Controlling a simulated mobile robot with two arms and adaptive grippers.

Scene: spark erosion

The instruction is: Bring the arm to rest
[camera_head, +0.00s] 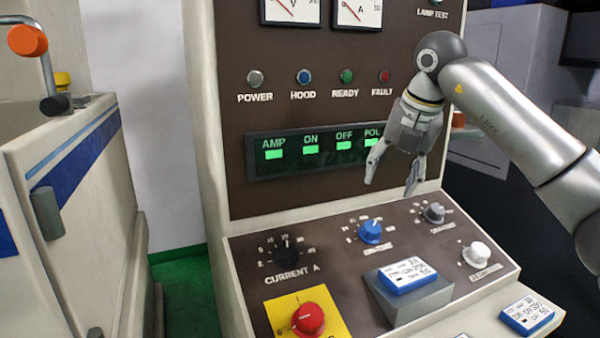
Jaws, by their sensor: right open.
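My right gripper (392,180) hangs in front of the brown control panel, its fingers apart and pointing down, with nothing between them. It is above the blue knob (370,232) and the grey knob (434,212) on the sloped console (330,262), and I see no contact with either. The gripper covers part of the green-lit display (262,170) with AMP, ON, OFF and POL labels. My right arm comes in from the right edge. My left gripper is not in view.
The console also bears a black current knob (287,250), a white knob (476,254) and a red knob (308,319) on a yellow plate. A blue-and-white box (408,277) sits on a grey block; another (528,315) lies lower right. A machine cabinet (75,215) stands left.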

